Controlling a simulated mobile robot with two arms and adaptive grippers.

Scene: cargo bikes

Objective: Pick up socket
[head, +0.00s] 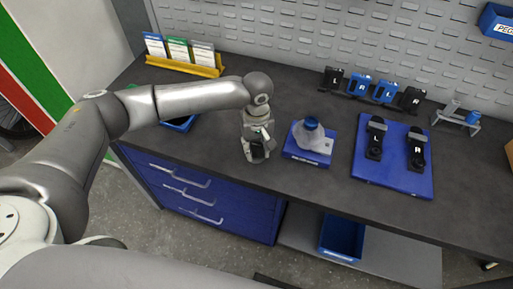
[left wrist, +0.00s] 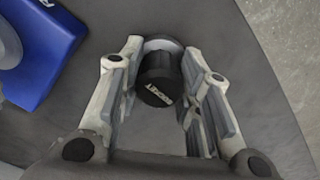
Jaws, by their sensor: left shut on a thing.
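The socket (left wrist: 158,84) is a small black cylinder with white lettering, seen end-on in the left wrist view. A lighter grey ring shows behind it. My left gripper (left wrist: 163,58) has its two fingers on either side of the socket and is shut on it. In the head view my left gripper (head: 257,150) points down at the workbench, left of the bottle stand, and mostly hides the socket. Whether the socket touches the bench top is hard to tell. My right gripper is in neither view.
A clear bottle with a blue cap (head: 313,136) stands on a blue base (head: 306,158) just right of the gripper. Further right is a blue mat (head: 393,177) with two black pedals. A yellow rack (head: 184,66) is at the back left. Bare workbench (head: 215,150) lies left of the gripper.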

